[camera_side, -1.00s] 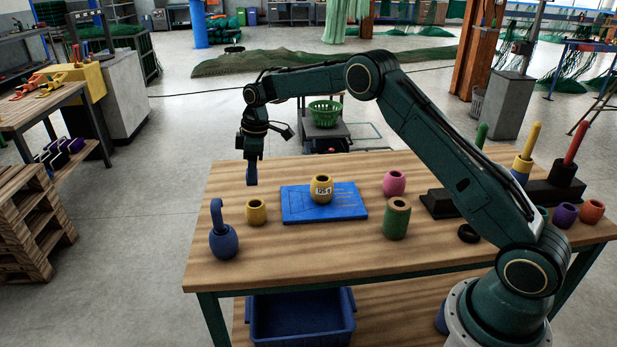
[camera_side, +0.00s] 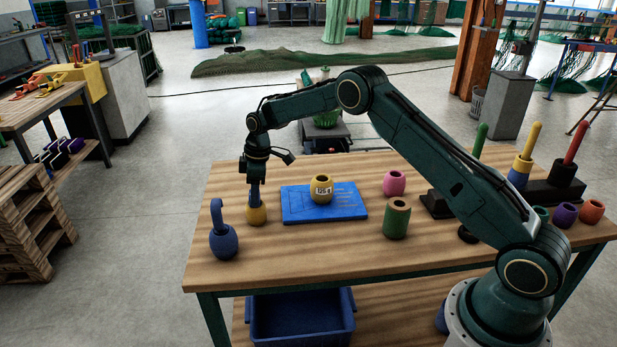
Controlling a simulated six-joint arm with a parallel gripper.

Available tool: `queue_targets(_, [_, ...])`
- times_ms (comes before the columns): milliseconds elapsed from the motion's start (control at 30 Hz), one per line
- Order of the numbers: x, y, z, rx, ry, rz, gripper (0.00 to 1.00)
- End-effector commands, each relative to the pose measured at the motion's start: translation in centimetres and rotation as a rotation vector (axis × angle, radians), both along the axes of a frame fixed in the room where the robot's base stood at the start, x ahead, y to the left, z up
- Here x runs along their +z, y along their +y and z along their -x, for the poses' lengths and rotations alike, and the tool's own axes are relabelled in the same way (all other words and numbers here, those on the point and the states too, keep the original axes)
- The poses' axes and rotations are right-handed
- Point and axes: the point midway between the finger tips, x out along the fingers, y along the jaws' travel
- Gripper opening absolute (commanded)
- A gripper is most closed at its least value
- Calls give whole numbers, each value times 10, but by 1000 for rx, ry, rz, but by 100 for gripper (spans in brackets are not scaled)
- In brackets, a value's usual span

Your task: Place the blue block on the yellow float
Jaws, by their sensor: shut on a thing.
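My gripper (camera_side: 256,178) points down at the left part of the table, shut on the blue block (camera_side: 255,196). The block is upright and its lower end meets the top of a small yellow float (camera_side: 257,215) in the picture. I cannot tell whether it touches the float or reaches into its opening.
A blue float with a hooked top (camera_side: 224,240) stands close to the left. A pink float (camera_side: 395,183) and a green spool (camera_side: 397,219) stand right of the board. Peg stands and more floats are farther right. The table (camera_side: 300,265) is clear in front.

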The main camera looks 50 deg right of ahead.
Motion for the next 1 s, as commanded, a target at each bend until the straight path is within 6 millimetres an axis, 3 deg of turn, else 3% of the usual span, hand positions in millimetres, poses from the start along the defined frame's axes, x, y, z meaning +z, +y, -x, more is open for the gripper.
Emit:
queue_targets(367, [-3, 0, 0, 0, 0, 0, 22])
queue_targets(400, [-3, 0, 0, 0, 0, 0, 52])
queue_targets(500, [-3, 0, 0, 0, 0, 0, 66])
queue_targets(1000, [6, -1, 0, 0, -1, 0, 66])
